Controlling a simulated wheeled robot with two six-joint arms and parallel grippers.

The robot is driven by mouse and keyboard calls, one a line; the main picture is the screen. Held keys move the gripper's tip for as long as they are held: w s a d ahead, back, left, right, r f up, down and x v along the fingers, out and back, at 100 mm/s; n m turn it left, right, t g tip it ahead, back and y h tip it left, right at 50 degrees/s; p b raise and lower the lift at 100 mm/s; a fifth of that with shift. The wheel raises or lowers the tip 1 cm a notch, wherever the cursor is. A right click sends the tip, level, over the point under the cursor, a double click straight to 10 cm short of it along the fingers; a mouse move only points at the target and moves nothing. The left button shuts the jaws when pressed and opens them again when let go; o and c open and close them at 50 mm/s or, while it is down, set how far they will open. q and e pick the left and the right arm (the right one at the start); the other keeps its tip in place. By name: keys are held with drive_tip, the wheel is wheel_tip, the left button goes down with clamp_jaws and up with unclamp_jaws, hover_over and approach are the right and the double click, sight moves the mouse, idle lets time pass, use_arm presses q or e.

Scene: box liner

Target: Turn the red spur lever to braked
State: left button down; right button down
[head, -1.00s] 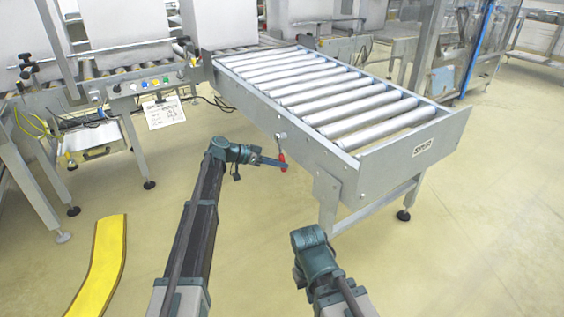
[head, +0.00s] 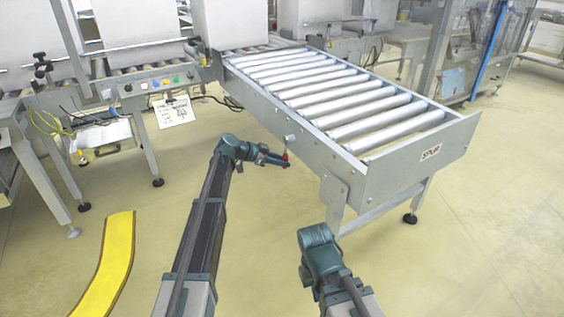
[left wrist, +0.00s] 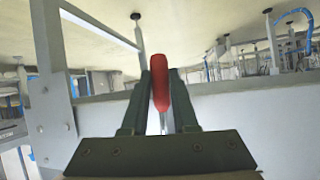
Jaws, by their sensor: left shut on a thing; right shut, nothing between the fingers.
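The red spur lever (head: 286,156) is on the near side of the spur conveyor (head: 323,149), below a small round pivot (head: 290,138). In the left wrist view the red grip (left wrist: 161,85) stands between my two fingers. My left gripper (head: 284,161) is shut on it and hides part of it in the head view. My right gripper (head: 310,283) is low in the head view, apart from the conveyor; its fingers are hard to make out there.
The spur conveyor has bare rollers and a "SPUR" plate (head: 430,152) on its end. A control panel with buttons (head: 160,84) stands at left. A yellow floor strip (head: 108,262) lies at lower left. The floor right of the conveyor is clear.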

use_arm(q)
drive_tip(key=shift+a, duration=0.1)
drive_tip(key=c, duration=0.7)
unclamp_jaws()
drive_tip(key=shift+p+v, duration=3.45)
drive_tip(key=shift+v, duration=3.4)
